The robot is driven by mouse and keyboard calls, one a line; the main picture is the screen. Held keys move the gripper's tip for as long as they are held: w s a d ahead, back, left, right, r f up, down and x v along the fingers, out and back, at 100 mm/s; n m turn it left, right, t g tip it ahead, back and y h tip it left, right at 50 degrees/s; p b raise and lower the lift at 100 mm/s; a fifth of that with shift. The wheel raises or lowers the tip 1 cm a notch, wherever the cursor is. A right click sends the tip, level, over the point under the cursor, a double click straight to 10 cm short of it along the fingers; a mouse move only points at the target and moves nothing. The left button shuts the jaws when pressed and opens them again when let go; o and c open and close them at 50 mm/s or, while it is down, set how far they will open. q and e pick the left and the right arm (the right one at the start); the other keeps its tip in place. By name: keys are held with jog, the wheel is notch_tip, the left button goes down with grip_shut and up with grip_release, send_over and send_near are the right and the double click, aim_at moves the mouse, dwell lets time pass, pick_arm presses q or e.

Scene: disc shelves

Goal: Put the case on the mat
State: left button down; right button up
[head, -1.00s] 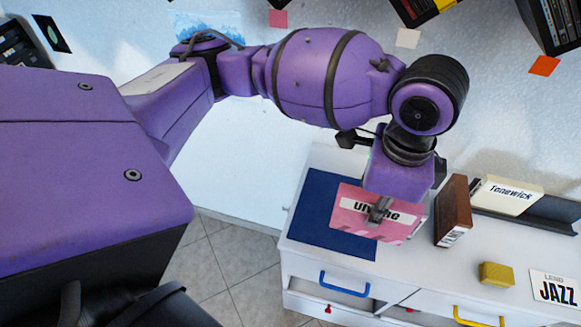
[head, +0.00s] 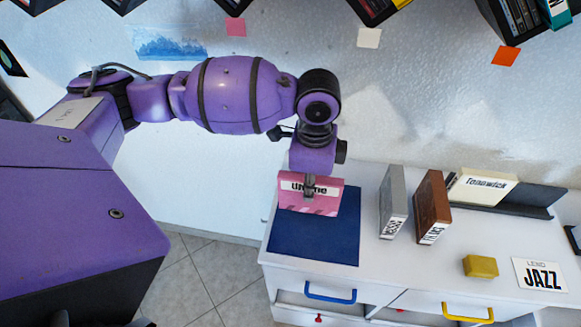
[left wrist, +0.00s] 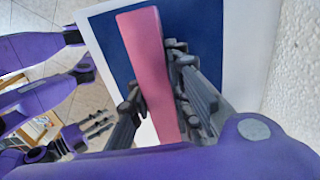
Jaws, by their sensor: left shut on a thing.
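The pink case (head: 311,196) with a white title label is upright in my left gripper (head: 309,190), at the back part of the dark blue mat (head: 315,238). My left gripper is shut on its top edge. In the left wrist view the pink case (left wrist: 150,75) is between the grey fingers, with the blue mat (left wrist: 112,42) beyond it. I cannot tell whether its lower edge touches the mat. Grey fingers, probably of my right gripper (left wrist: 97,128), show small at the left of the left wrist view; their opening is unclear.
Right of the mat, a grey case (head: 393,203) and a brown case (head: 432,207) stand upright on the white cabinet top. Further right are a cream case (head: 482,187) on a dark rack, a yellow block (head: 481,266) and a JAZZ card (head: 539,274). The mat's front is bare.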

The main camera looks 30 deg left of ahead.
pick_arm(q)
jog(key=shift+w+a+f, duration=0.1)
jog(key=shift+f, duration=0.8)
jog(key=shift+w+a+f, duration=0.1)
jog(key=shift+f, duration=0.75)
jog(key=c, duration=1.6)
grip_release()
jog(key=shift+f, duration=0.15)
notch_tip(320, 180, up, 12)
jog(key=shift+r+p, duration=0.2)
jog(key=shift+p, duration=0.1)
